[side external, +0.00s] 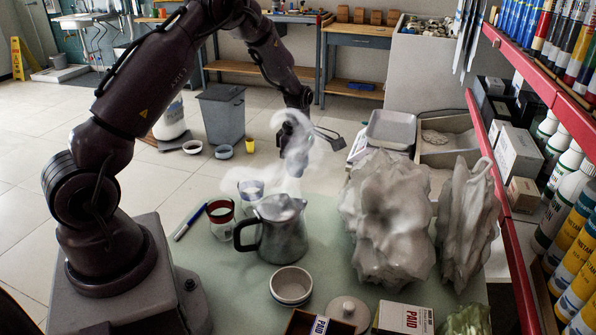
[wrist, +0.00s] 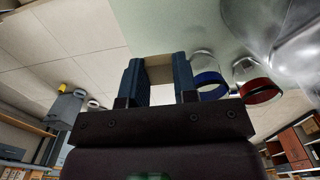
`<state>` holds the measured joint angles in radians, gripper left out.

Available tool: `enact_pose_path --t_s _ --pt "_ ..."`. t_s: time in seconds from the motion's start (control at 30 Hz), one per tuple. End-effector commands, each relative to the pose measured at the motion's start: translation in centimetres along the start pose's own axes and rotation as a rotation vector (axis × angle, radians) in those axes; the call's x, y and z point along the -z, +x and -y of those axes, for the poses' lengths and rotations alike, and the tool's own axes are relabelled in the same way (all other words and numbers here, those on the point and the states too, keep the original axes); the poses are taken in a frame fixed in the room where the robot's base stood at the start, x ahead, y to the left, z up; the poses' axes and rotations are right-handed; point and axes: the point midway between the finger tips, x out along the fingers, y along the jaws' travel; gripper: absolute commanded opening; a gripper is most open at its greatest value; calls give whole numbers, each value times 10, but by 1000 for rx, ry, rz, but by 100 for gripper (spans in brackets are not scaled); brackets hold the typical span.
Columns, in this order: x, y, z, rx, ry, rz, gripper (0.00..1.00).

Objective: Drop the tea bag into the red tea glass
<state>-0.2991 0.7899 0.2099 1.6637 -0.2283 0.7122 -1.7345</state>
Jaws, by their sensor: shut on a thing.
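The red tea glass (side external: 220,217), a clear glass with a red band, stands on the green table left of the metal teapot. It also shows in the wrist view (wrist: 258,91), to the right of the glass with the blue band (wrist: 209,85). My gripper (wrist: 158,70) is shut on a small beige piece (wrist: 161,75), which looks like the tea bag. In the side view my gripper (side external: 291,130) is above the table's far side, beyond and higher than the glasses, apart from them. Steam blurs it there, and the tea bag cannot be made out.
The steaming teapot (side external: 277,230) stands close to the red glass, and the blue-banded glass (side external: 250,190) is behind. A bowl (side external: 291,285) is in front. Large wrapped lumps (side external: 390,215) fill the table's right. A pen (side external: 188,222) lies at the left.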

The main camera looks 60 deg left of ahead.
Motion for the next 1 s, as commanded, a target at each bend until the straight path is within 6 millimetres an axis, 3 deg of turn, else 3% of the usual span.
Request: enact_pose_path --t_s 0.23,0.37,0.47,0.63,0.8,1.0 --pt "0 -5 -3 -2 -3 1 6" --pt "8 -29 -2 -3 -24 2 6" --pt "27 -48 16 -2 -49 2 6" --pt "65 -66 68 0 -69 3 6" --pt "92 -66 122 0 -60 3 6" --pt "106 -56 163 1 -33 1 6"
